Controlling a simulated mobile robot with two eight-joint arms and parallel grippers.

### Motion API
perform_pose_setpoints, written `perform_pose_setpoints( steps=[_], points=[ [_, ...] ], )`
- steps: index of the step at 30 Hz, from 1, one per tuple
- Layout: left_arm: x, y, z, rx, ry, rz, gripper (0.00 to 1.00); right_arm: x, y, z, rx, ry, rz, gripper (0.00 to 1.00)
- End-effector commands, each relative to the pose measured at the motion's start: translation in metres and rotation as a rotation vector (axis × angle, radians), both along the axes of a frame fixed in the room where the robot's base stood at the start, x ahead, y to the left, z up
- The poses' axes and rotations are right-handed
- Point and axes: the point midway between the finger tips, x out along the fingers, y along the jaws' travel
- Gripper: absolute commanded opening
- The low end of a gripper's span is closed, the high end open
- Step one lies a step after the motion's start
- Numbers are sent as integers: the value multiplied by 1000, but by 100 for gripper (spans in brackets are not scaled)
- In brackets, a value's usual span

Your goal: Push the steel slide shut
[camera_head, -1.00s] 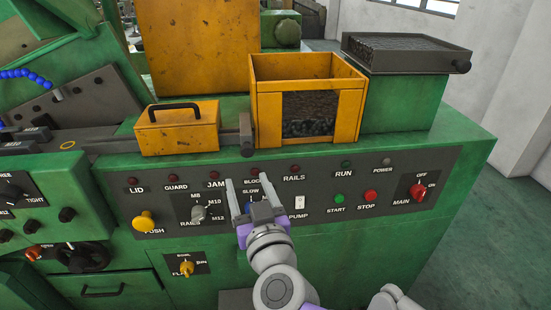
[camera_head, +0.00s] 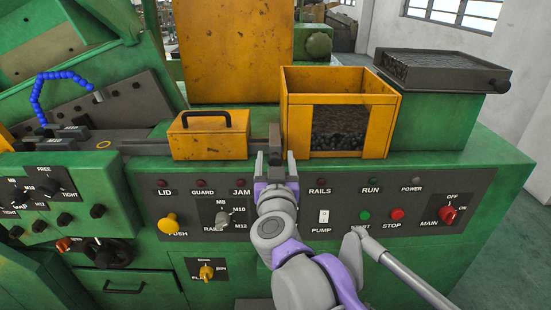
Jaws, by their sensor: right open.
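The steel slide seems to be the narrow dark grey bar (camera_head: 274,138), which stands out at the front between the yellow lidded box and the open yellow bin. My right gripper (camera_head: 275,166) is open just below and in front of it, fingers pointing up and away. In the picture one fingertip shows on each side of the bar's lower end. I cannot tell whether they touch it. My right wrist and forearm cover part of the front panel. My left gripper is not in view.
The yellow lidded box (camera_head: 210,147) with a black handle is close on the left, the open yellow bin (camera_head: 295,130) close on the right. Below is the control panel with a yellow push knob (camera_head: 169,224), a red stop button (camera_head: 397,214) and a red main switch (camera_head: 447,215).

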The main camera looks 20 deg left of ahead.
Motion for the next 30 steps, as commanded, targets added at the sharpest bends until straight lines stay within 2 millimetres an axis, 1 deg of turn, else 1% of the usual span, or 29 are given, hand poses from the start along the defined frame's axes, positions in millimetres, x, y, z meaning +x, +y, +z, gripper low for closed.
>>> perform_pose_setpoints(
  steps=[3, 9, 11, 12, 14, 18, 21, 30],
  points=[
    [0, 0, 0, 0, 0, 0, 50, 3, 1, 0, 0, 0, 0, 68],
    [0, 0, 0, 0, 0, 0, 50, 3, 1, 0, 0, 0, 0, 68],
    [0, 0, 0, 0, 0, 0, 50, 3, 1, 0, 0, 0, 1, 59],
    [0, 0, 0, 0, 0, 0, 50, 3, 1, 0, 0, 0, 1, 52],
    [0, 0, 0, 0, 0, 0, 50, 3, 1, 0, 0, 0, 1, 41],
    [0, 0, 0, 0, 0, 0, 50, 3, 1, 0, 0, 0, 1, 16],
    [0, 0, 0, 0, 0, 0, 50, 3, 1, 0, 0, 0, 0, 0],
    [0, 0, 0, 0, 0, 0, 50, 3, 1, 0, 0, 0, 0, 0]
  ],
)
